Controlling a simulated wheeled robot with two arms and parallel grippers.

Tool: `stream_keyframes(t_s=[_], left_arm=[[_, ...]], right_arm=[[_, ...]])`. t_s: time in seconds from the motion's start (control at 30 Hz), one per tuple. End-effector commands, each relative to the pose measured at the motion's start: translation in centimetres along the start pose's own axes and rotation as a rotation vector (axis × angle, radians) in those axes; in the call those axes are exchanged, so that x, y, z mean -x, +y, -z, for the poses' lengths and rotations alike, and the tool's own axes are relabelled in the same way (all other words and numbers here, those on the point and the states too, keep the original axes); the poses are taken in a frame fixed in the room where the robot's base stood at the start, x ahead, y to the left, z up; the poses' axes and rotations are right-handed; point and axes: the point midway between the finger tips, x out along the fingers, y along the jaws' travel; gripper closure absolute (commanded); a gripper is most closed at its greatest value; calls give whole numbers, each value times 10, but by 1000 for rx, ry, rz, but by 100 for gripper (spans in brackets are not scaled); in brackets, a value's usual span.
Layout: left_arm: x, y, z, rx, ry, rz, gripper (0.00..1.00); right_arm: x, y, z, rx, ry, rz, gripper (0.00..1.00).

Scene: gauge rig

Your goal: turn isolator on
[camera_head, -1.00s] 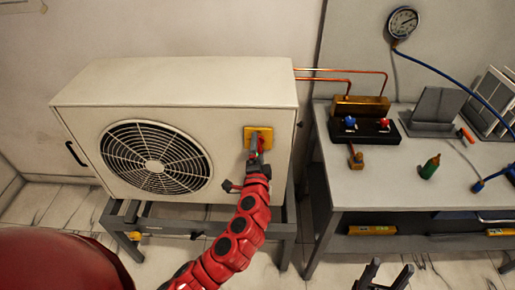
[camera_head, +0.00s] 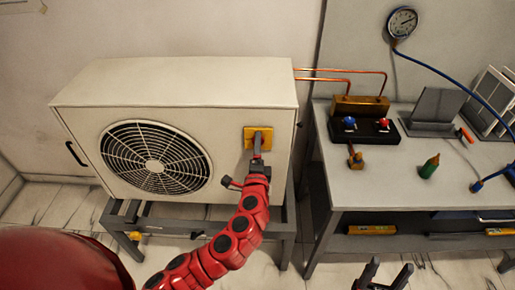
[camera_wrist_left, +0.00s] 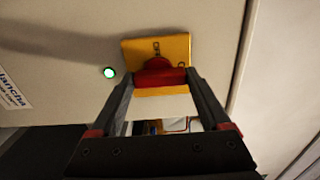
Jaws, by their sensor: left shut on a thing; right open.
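The isolator is a yellow plate (camera_head: 258,133) on the front right of the white outdoor unit. In the left wrist view its yellow plate (camera_wrist_left: 178,48) carries a red handle (camera_wrist_left: 160,73), which lies about crosswise between the fingertips. My left gripper (camera_wrist_left: 160,80) is shut on the red handle; in the head view the gripper (camera_head: 258,155) covers most of it. A small green light (camera_wrist_left: 110,72) glows on the panel left of the plate. My right gripper (camera_head: 383,274) is open and empty at the bottom of the head view, low over the floor.
The white unit (camera_head: 180,82) with a fan grille stands on a grey frame (camera_head: 175,224). A bench (camera_head: 390,180) at the right holds a manifold (camera_head: 360,120) with blue and red knobs, a green bottle (camera_head: 429,167) and a hose. A round gauge (camera_head: 402,22) hangs on the wall.

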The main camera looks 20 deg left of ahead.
Motion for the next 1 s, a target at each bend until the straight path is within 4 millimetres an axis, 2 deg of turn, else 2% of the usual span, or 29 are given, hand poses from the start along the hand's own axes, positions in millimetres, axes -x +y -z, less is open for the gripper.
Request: stream_keyframes(t_s=[0.03, 0.07, 0.17, 0.43, 0.57, 0.77, 1.0], left_arm=[[0, 2, 0, -2, 1, -4, 76], [0, 2, 0, -2, 1, -4, 16], [0, 2, 0, -1, 1, -3, 0], [1, 1, 0, -1, 1, -1, 0], [11, 2, 0, -2, 2, 0, 0], [48, 4, 1, -2, 5, 0, 0], [105, 3, 2, -2, 7, -1, 0]], right_arm=[[0, 0, 0, 0, 0, 0, 41], [0, 0, 0, 0, 0, 0, 41], [0, 0, 0, 0, 0, 0, 41], [1, 0, 0, 0, 0, 0, 41], [4, 0, -1, 0, 0, 0, 41], [12, -1, -2, 0, 0, 0, 41], [23, -1, -4, 0, 0, 0, 41]])
